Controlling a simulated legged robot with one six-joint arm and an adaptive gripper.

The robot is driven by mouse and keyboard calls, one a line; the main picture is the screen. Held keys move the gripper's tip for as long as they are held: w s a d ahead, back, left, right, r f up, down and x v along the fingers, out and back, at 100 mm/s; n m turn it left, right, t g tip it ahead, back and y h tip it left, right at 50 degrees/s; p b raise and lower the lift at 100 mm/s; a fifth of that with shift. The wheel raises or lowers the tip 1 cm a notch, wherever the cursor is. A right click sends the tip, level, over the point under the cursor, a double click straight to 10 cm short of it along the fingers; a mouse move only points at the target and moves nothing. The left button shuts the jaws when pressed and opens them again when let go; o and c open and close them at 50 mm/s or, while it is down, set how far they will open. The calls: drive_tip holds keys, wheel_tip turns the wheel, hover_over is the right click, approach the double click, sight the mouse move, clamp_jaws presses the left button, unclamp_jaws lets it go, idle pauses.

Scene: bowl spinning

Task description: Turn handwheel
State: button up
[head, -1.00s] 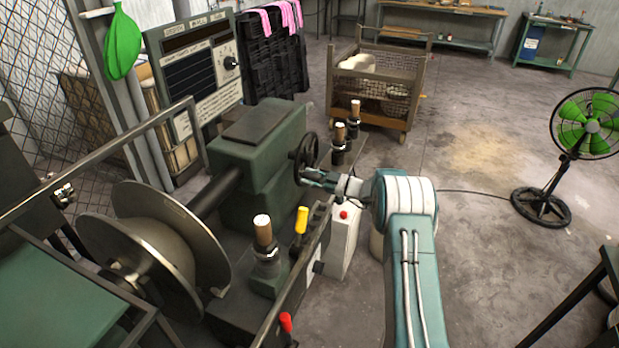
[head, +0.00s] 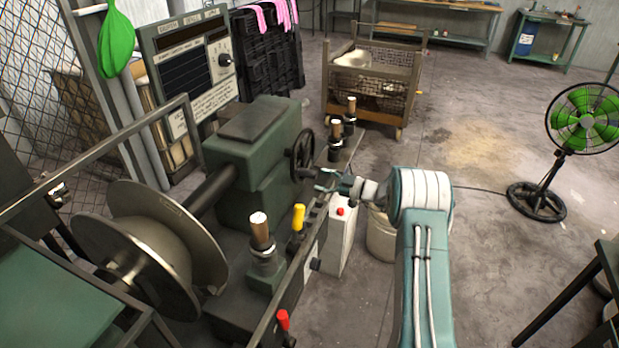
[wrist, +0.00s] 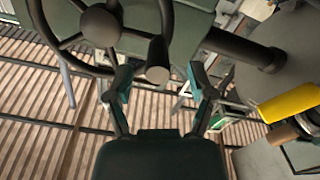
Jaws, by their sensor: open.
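The handwheel (head: 302,152) is a dark spoked wheel on the right side of the green machine housing (head: 255,150). My gripper (head: 322,181) is just below and right of the wheel in the head view. In the wrist view my gripper (wrist: 159,84) has its two fingers spread, with the knob's end between the tips in the picture. Contact cannot be told.
Wooden-handled levers (head: 262,232), a yellow handle (head: 298,217) and a red-buttoned white box (head: 341,232) stand near the arm. A large spool (head: 165,245) is at left. A wire cart (head: 372,82) stands behind, a green fan (head: 583,119) at right. Open floor lies between.

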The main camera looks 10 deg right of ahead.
drive_tip(key=v, duration=0.6)
drive_tip(key=shift+d, duration=0.25)
drive_tip(key=shift+s, duration=0.15)
drive_tip(key=s+a+r+m+g+h, duration=0.5)
drive_tip(key=s+a+r+g, duration=0.3)
drive_tip(key=s+a+r, duration=0.75)
drive_tip(key=s+d+r+m+t+h, duration=0.1)
drive_tip(key=s+m+h, duration=0.3)
drive_tip(key=s, duration=0.8)
drive_tip(key=s+d+r+m+t+h, duration=0.1)
drive_tip(key=s+m+h, duration=0.4)
drive_tip(key=s, duration=0.8)
drive_tip(key=shift+d+r+m+t+h, duration=0.15)
drive_tip(key=shift+r+m+t+h, duration=0.25)
drive_tip(key=shift+r, duration=0.3)
